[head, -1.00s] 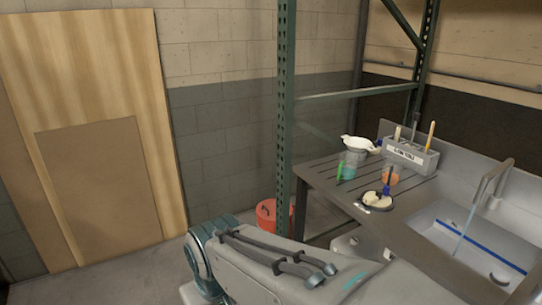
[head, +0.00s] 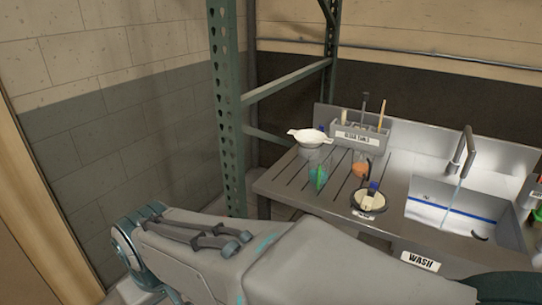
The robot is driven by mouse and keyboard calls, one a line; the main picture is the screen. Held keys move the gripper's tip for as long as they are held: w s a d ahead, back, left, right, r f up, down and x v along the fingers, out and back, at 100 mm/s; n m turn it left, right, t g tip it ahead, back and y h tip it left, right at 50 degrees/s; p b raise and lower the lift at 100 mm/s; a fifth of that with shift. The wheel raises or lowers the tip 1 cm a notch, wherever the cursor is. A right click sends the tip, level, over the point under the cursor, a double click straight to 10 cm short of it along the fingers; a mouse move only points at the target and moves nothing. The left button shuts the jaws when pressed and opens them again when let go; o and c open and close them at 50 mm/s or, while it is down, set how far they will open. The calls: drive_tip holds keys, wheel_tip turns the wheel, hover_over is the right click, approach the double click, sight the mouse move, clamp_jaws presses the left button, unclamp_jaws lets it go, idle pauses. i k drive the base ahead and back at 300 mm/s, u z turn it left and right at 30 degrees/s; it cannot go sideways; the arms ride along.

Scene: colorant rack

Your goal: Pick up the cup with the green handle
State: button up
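The cup with the green handle (head: 318,177) stands on the grey slatted drainboard, near its left side. It looks clear with a teal tint, and the green handle faces the front. It stands in front of a white bowl-like vessel with side lugs (head: 310,138). My arm reaches across the bottom of the head view, in front of the counter. My gripper is outside the picture, so its state and any contact do not show.
The drainboard (head: 285,182) also holds an orange cup (head: 360,169), a round dish (head: 368,203) and a tool holder (head: 359,137). A sink (head: 450,213) lies to the right. A green rack post (head: 227,110) rises left of the counter.

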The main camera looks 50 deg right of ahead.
sight(320, 161)
drive_tip(key=z, duration=0.8)
drive_tip(key=i, duration=0.8)
drive_tip(key=z, duration=1.15)
drive_tip(key=i, duration=0.3)
drive_tip(key=z, duration=0.2)
